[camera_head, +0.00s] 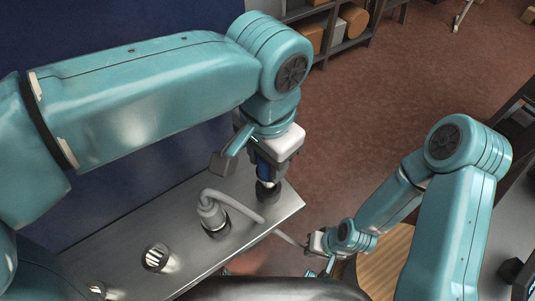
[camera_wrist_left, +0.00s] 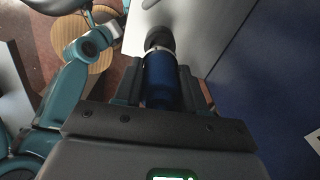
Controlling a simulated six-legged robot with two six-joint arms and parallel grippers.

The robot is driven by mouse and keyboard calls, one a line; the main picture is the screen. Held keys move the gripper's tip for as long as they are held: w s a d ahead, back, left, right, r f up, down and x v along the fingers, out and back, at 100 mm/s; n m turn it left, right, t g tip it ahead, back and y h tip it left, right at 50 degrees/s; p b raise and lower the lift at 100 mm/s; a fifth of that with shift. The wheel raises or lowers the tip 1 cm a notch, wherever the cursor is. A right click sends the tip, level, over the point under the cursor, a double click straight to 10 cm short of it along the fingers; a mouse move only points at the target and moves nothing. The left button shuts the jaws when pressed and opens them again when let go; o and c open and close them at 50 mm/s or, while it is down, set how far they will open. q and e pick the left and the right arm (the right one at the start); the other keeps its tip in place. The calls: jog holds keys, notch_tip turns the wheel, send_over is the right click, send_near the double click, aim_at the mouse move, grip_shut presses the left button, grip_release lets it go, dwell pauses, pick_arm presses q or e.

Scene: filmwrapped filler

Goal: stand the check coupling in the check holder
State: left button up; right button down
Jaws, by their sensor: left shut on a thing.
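My left gripper (camera_head: 266,172) is shut on a blue cylinder with a dark lower end, which I take to be the check coupling (camera_head: 264,168). It is held about upright at the right end of the metal bench. In the left wrist view the blue coupling (camera_wrist_left: 160,80) sits between the fingers, its dark round end against the bench top. I cannot tell whether that dark end is part of the coupling or a holder around it. My right gripper (camera_head: 318,243) is off the bench's front right corner, its fingers too small to read. No check holder is clearly identifiable.
A grey hose with a thick nozzle (camera_head: 211,212) stands in a dark ring on the metal bench (camera_head: 190,215), left of the coupling, and arches right toward my right gripper. A slotted metal cup (camera_head: 157,257) is farther left. A round wooden top (camera_head: 385,262) stands right.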

pick_arm(q)
jog(key=shift+f+b, duration=1.2)
jog(key=shift+f, duration=0.85)
jog(key=shift+f, duration=0.35)
jog(key=o, duration=1.2)
jog(key=shift+r, duration=0.1)
notch_tip(320, 180, up, 16)
jog(key=p, duration=0.3)
jog(key=shift+r, duration=0.1)
